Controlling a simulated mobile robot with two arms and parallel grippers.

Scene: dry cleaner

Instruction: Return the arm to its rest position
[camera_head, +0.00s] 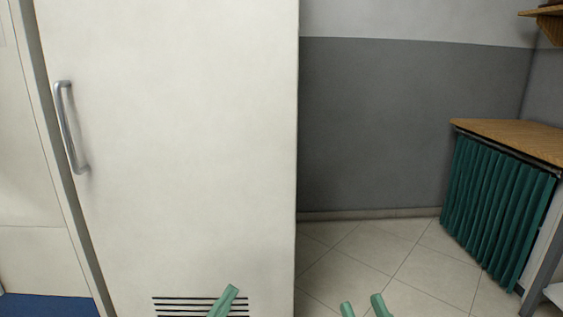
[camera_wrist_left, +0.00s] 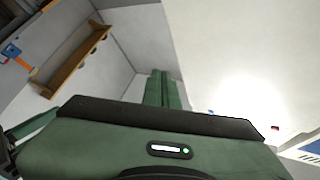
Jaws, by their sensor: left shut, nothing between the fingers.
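My left gripper (camera_head: 224,301) shows at the bottom edge of the head view, in front of the lower part of a tall white cabinet. In the left wrist view its two green fingers (camera_wrist_left: 163,88) lie side by side, shut, with nothing between them. My right gripper (camera_head: 363,307) shows at the bottom edge, further right, over the tiled floor. Its two green fingertips stand apart with an empty gap, so it is open. The rest of both arms is below the head view.
The white cabinet (camera_head: 180,150) with a metal handle (camera_head: 70,128) and a vent fills the left. A wooden-topped table (camera_head: 515,138) with a green curtain (camera_head: 495,205) stands at the right. Bare floor (camera_head: 400,255) lies between. A wall shelf (camera_wrist_left: 68,58) shows in the wrist view.

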